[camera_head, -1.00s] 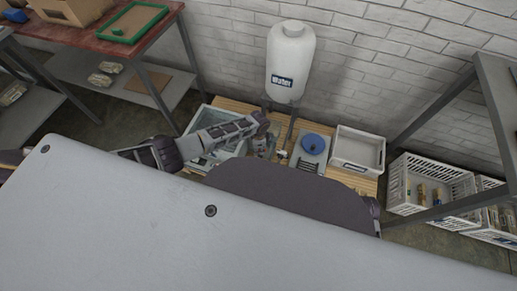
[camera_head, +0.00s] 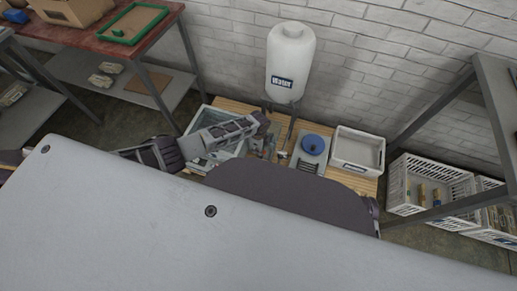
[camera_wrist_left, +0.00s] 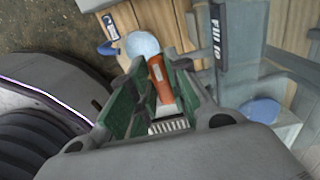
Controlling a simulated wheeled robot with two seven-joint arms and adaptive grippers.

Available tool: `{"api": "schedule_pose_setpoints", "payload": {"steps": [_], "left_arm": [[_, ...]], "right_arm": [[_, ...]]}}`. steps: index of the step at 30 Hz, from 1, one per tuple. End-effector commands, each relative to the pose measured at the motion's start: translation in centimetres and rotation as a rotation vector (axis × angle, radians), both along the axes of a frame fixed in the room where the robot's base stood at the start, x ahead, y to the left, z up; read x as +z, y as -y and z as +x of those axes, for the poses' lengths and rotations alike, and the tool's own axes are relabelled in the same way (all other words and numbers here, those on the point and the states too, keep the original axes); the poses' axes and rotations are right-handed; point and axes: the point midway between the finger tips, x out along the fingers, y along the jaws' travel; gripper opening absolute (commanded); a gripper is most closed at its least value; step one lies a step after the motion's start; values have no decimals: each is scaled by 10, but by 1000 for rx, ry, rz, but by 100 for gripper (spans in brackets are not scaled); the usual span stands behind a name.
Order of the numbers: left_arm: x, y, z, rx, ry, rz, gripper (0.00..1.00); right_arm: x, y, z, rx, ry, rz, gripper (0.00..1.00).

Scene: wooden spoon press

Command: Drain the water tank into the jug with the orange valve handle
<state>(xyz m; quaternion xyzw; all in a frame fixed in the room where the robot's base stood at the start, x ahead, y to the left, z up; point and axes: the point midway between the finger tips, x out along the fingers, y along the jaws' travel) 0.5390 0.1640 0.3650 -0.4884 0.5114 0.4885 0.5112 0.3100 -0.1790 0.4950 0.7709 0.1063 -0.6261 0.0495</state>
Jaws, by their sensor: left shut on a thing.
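The white water tank (camera_head: 289,65), labelled "Water", stands upright near the brick wall, above the wooden bench. My left gripper (camera_head: 267,143) is low in front of the tank, over the bench. In the left wrist view, the orange valve handle (camera_wrist_left: 159,82) lies between the green-padded fingers, and my left gripper is shut on it. A pale round thing shows just beyond the handle. I cannot make out the jug for certain. My right gripper is not in view.
A scale-like device with a blue round top (camera_head: 314,144) and a grey bin (camera_head: 358,149) are right of the gripper. A pale tray (camera_head: 196,122) is at left. White crates (camera_head: 425,190) stand at right. My body hides the front.

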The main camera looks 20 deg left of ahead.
Motion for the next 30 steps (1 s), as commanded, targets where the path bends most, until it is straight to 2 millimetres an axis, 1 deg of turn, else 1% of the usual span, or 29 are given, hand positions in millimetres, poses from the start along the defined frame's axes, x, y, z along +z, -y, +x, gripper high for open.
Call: {"api": "schedule_pose_setpoints", "payload": {"steps": [4,10,11,15,23,30], "left_arm": [[-1,0,-2,-6,-3,1,0],[-1,0,-1,-6,-3,1,0],[-1,0,-1,-6,-3,1,20],[-1,0,-1,-5,-2,1,38],[0,0,0,-4,0,0,39],[2,0,0,-3,0,0,39]], "right_arm": [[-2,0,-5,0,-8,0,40],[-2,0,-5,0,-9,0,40],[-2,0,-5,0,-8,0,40],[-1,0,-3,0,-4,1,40],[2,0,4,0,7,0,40],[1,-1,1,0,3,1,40]]}}
